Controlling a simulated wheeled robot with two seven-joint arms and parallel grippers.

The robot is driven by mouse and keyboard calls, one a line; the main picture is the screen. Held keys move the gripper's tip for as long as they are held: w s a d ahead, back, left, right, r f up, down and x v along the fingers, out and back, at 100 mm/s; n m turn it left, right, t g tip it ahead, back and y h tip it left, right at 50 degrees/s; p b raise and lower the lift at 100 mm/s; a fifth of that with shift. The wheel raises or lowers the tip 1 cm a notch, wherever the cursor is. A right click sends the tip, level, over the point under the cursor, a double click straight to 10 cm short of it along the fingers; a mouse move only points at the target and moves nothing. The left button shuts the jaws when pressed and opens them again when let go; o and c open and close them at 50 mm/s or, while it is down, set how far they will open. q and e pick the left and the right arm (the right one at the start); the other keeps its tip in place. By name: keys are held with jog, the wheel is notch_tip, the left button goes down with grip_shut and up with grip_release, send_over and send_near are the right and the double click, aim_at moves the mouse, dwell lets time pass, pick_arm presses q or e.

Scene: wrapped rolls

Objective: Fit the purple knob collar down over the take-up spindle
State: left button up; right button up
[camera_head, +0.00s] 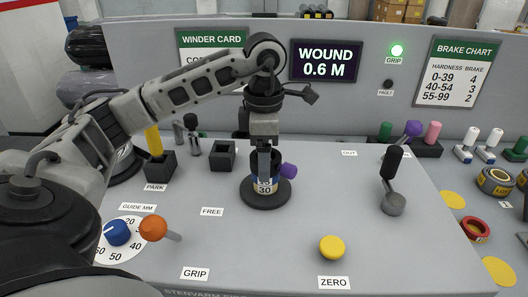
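The purple knob collar shows as a purple knob (289,170) sticking out to the right of a dark cylindrical part at the take-up spindle, which stands on a round black base (266,196). A white, blue and yellow label reading 30 is on the front of this stack. My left gripper (264,172) points straight down at the stack, its fingers in front of or within the dark cylinder. The fingers are seen edge-on, so their gap is hidden. I cannot tell whether the collar is fully around the spindle. My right gripper is not in view.
A black-handled lever (392,162) stands right of the spindle. A yellow button (332,248) and an orange-knobbed lever (153,228) are in front. The GRIP lamp (397,50) glows green.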

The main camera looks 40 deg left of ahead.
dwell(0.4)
pick_arm(q)
jog(key=shift+r, duration=0.25)
notch_tip(320, 180, up, 16)
jog(key=p, duration=0.6)
jog(key=shift+f, duration=0.25)
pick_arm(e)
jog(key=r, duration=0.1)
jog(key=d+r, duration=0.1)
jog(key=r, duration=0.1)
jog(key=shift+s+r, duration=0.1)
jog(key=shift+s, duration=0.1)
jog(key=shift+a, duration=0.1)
